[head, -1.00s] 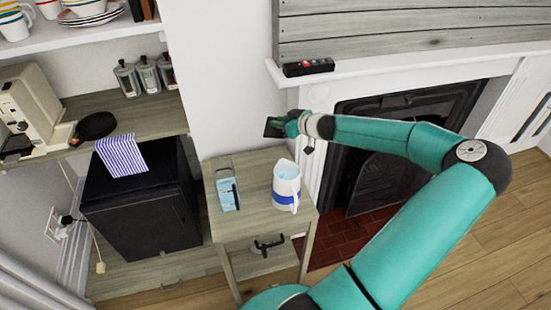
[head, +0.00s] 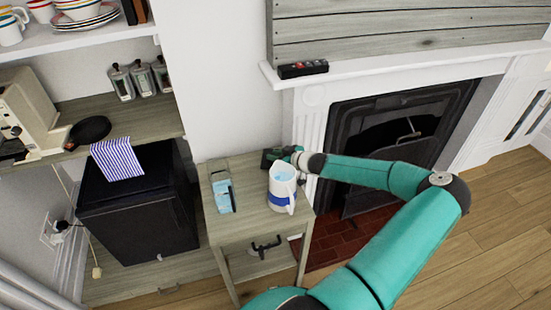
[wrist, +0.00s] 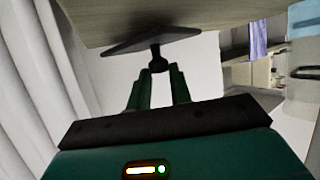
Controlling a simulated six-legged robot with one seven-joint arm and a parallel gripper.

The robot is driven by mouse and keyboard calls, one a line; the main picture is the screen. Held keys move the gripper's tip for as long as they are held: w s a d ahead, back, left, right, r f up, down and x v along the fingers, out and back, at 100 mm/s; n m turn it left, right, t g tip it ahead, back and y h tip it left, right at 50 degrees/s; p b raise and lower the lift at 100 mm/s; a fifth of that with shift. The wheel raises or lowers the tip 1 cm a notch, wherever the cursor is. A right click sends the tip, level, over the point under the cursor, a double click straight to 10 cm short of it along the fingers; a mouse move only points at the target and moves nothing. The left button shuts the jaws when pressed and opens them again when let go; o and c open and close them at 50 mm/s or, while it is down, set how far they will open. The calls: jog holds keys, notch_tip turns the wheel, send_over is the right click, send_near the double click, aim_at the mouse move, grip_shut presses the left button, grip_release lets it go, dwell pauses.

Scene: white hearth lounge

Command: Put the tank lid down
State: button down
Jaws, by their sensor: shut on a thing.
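My gripper (head: 285,156) is shut on the dark tank lid (head: 268,158) at the back right of the small side table (head: 240,225). The wrist view shows my fingers (wrist: 158,88) closed on the lid's round knob, with the thin, flat dark plate (wrist: 150,41) beyond it. The plate is very close to the wooden tabletop (wrist: 190,12); I cannot tell whether it touches. A white jug (head: 283,174) with a blue band, light blue inside, stands just in front of the lid and my gripper. A light blue box-like thing (head: 223,196) stands to the left.
A black cabinet (head: 145,220) with a striped cloth (head: 117,158) stands left of the table. The fireplace (head: 400,120) lies behind my arm. The mantel (head: 370,75) is above. Bare tabletop lies between the blue thing and the jug.

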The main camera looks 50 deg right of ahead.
jog(key=shift+f, duration=0.65)
jog(key=c, duration=1.3)
grip_release()
jog(key=shift+f, duration=0.1)
jog(key=v, duration=1.2)
jog(key=shift+a, duration=0.1)
jog(key=shift+s, duration=0.1)
